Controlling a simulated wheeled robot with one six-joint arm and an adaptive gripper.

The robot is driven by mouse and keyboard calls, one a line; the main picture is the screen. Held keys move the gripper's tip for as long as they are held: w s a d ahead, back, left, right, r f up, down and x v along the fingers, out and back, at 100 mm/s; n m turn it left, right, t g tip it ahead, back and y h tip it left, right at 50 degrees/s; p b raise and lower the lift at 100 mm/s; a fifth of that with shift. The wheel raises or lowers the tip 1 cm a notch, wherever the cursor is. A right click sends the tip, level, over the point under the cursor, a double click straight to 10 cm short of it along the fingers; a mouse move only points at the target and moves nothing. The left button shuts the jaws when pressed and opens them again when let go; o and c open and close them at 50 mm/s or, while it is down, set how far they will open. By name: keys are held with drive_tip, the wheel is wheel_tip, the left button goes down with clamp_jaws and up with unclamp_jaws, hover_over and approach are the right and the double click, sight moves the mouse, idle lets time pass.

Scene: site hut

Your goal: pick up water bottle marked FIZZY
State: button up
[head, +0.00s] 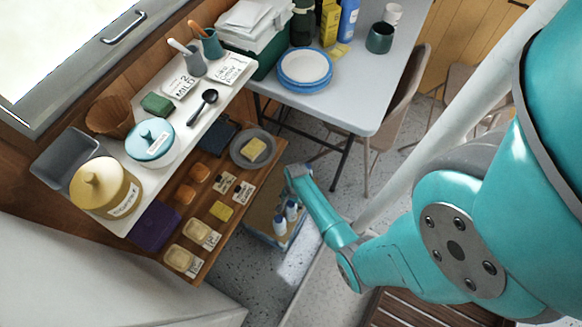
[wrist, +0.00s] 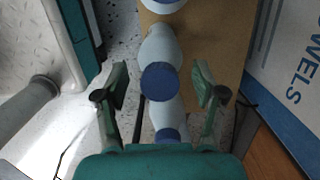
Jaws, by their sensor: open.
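Pale water bottles with blue caps stand low near the floor in the head view, one at the left (head: 280,223) and one at the right (head: 291,211). In the wrist view, a bottle (wrist: 160,82) is seen from its cap end, between the fingers of my open gripper (wrist: 161,88). There is a gap on both sides of its cap. Another blue-capped bottle (wrist: 168,136) is below it, and part of a further one (wrist: 163,4) shows at the top edge. No FIZZY marking is readable. The gripper's fingers cannot be made out in the head view.
A brown cardboard surface (wrist: 215,40) lies behind the bottles. A wooden shelf with food (head: 185,215) and a grey table (head: 350,100) stand nearby. Speckled floor is bare below.

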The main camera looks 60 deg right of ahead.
clamp_jaws()
idle(0.4)
